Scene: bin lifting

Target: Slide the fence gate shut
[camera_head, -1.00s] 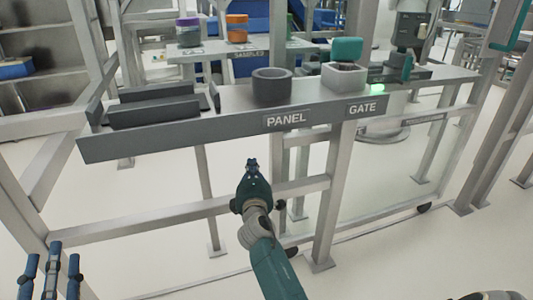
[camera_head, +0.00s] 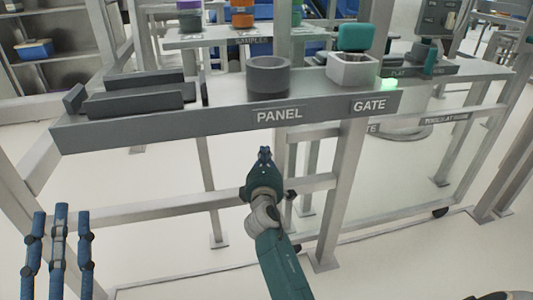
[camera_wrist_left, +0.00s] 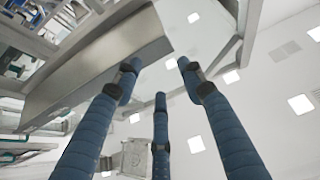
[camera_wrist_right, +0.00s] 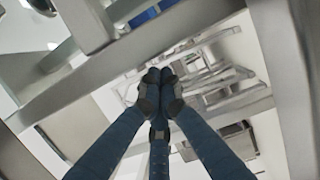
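A grey metal fence frame with posts and rails (camera_head: 340,200) stands in front of me. A counter edge labelled PANEL and GATE (camera_head: 230,122) crosses it. A low rail with a small black wheel (camera_head: 440,212) runs near the floor at the right and looks like part of the sliding gate; which bars belong to the gate is hard to tell. My right gripper (camera_head: 264,155) is in front of the counter, below the PANEL label. Its fingertips meet in the right wrist view (camera_wrist_right: 160,80), with nothing visible between them. My left gripper (camera_head: 58,215) is at the lower left, fingers spread and empty (camera_wrist_left: 155,80).
A dark grey cup (camera_head: 268,78), a light grey box (camera_head: 352,70) with a teal block above it, and a green light (camera_head: 388,84) are on the counter. Dark trays (camera_head: 135,95) lie at its left. A SAMPLES table (camera_head: 215,38) stands behind. Pale floor lies below.

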